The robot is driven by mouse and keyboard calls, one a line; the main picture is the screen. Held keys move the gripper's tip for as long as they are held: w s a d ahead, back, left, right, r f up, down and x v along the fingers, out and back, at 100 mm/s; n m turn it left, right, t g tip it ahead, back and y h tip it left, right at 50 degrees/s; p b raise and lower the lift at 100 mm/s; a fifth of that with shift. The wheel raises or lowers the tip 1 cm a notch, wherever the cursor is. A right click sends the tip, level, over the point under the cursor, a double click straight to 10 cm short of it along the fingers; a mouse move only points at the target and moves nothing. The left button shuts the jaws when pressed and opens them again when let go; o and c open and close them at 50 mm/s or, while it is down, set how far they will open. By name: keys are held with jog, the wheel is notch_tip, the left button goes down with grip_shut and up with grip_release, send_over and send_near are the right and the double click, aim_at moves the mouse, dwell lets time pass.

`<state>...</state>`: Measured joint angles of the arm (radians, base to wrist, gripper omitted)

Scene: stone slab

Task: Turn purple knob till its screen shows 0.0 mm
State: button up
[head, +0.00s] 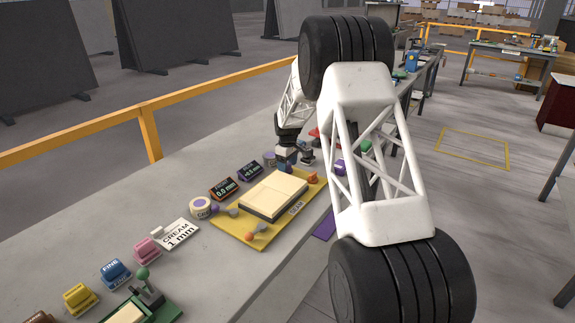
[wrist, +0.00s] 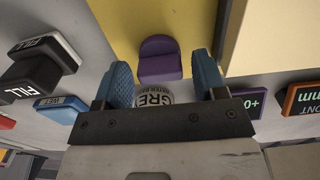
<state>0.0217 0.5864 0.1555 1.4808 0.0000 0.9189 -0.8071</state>
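The purple knob (wrist: 160,62) lies at the yellow plate's edge in the wrist view. My gripper (wrist: 161,72) is open, with one blue finger on each side of the knob and a visible gap on both sides. How deep the fingers reach beside it is unclear. In the head view my gripper (head: 290,160) is low at the plate's far end and mostly hides the knob. The purple-framed screen (head: 251,171) reads about 0.5 mm, too small to be sure of the sign.
The orange-framed screen (head: 223,189) beside it reads 0.0 mm. The yellow plate (head: 238,226) carries a cream slab (head: 272,195) and orange knobs (head: 257,233). A black FILL piece (wrist: 32,75) stands left in the wrist view.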

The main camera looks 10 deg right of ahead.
jog(key=c, duration=0.7)
jog(key=shift+c, duration=0.2)
jog(key=shift+m, duration=0.3)
jog(key=m, duration=0.9)
jog(key=o, duration=0.9)
jog(key=shift+r, duration=0.2)
